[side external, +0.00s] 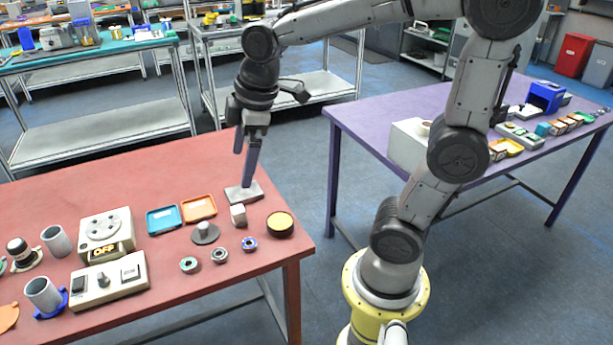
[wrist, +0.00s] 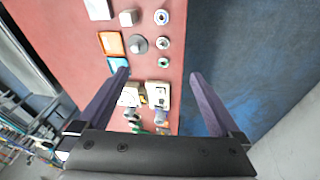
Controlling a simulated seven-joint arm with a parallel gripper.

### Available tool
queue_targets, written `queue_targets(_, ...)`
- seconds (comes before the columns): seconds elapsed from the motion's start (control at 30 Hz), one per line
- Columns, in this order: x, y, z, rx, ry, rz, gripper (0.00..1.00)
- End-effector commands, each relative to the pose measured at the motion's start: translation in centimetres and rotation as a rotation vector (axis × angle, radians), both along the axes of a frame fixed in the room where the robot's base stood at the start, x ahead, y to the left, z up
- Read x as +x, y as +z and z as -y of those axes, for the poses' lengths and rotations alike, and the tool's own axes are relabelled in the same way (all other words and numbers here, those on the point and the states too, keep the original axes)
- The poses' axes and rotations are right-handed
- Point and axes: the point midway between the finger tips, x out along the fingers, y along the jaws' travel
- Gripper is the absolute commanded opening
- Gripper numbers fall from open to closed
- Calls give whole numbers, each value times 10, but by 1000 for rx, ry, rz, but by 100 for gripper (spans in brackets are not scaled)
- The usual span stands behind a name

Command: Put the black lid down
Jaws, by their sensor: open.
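My gripper (side external: 243,168) is open above the far right part of the red table, over a flat grey block (side external: 243,193). In the wrist view its two purple fingers (wrist: 159,73) stand wide apart with nothing between them. I see no black lid that I can name for sure. A round black-rimmed piece with a tan top (side external: 280,224) lies near the table's right corner; I cannot tell if it is the lid. A grey knobbed disc (side external: 205,232) stands left of it and also shows in the wrist view (wrist: 138,44).
The red table (side external: 150,184) also holds a white cube (side external: 238,215), several small rings (side external: 220,255), a blue tray (side external: 163,220), an orange tray (side external: 199,208), a box reading OFF (side external: 106,235) and a switch box (side external: 108,279). The table's back left is bare. A purple table (side external: 370,110) stands right.

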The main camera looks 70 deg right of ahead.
Motion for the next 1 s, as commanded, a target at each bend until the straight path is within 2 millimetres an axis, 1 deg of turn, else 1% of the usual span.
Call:
queue_targets(0.03, -23, 6, -3, 27, -82, 38, 100)
queue_targets(0.1, -50, 9, -6, 74, -209, 81, 100)
queue_targets(0.2, -83, 6, -10, 142, -365, 133, 100)
queue_targets(0.3, -107, 1, -11, 199, -484, 170, 100)
queue_targets(0.4, -121, -4, -12, 240, -562, 191, 100)
queue_targets(0.57, -128, -8, -13, 263, -608, 201, 100)
queue_targets(1.0, -128, -7, -13, 262, -606, 200, 100)
